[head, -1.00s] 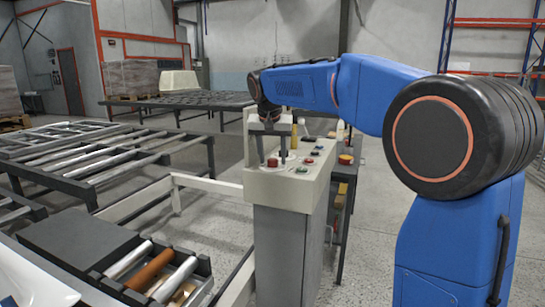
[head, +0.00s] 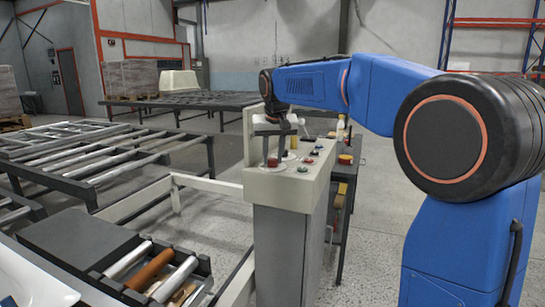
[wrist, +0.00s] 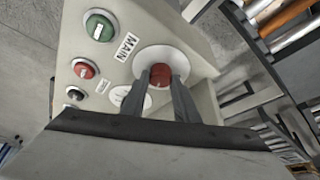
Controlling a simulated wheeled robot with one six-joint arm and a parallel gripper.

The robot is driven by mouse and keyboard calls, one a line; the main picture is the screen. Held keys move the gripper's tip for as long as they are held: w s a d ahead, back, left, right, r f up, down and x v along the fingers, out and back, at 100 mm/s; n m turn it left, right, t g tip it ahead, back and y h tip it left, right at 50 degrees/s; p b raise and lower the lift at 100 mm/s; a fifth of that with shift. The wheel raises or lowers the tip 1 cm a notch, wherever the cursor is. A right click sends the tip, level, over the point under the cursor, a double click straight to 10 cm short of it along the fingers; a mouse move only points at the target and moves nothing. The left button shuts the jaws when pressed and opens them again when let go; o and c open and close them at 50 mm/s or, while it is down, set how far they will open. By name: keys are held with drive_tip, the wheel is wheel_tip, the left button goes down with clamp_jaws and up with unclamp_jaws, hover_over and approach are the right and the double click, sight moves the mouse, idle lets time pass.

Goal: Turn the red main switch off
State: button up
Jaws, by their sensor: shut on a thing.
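The red main switch (wrist: 160,75) is a round red knob on a white disc (wrist: 175,58), next to a "MAIN" label on the cream sloped panel (wrist: 205,62). My gripper (wrist: 162,80) is shut on it, one dark finger on each side. In the head view the red switch (head: 272,163) shows between the fingertips of my gripper (head: 274,159), which points down at the left end of the panel. The fingers cover part of the knob, and I cannot tell its turned position.
A green button (wrist: 98,27), a red button (wrist: 84,68) and a black knob (wrist: 75,93) sit close by on the panel. A side table (head: 345,170) with a bottle (head: 340,128) stands behind the panel. Roller frames (head: 90,150) fill the left.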

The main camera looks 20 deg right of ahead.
drive_tip(key=n, duration=0.1)
drive_tip(key=n+y, duration=0.1)
drive_tip(key=n, duration=0.1)
drive_tip(key=shift+d+n+y, duration=0.2)
drive_tip(key=shift+n+y, duration=0.1)
drive_tip(key=n+y, duration=0.1)
drive_tip(key=n, duration=0.2)
drive_tip(key=shift+n, duration=0.3)
drive_tip(key=n, duration=0.1)
drive_tip(key=n+g+y, duration=0.1)
drive_tip(key=n, duration=0.1)
drive_tip(key=shift+w+d+n, duration=0.1)
drive_tip(key=shift+w+n, duration=0.05)
drive_tip(key=shift+n, duration=0.15)
drive_tip(key=shift+n+g+y, duration=0.5)
drive_tip(key=shift+n+g, duration=0.3)
drive_tip(key=shift+n, duration=1)
drive_tip(key=o, duration=1.1)
drive_tip(key=shift+d, duration=0.1)
drive_tip(key=shift+c, duration=0.2)
drive_tip(key=shift+r, duration=0.15)
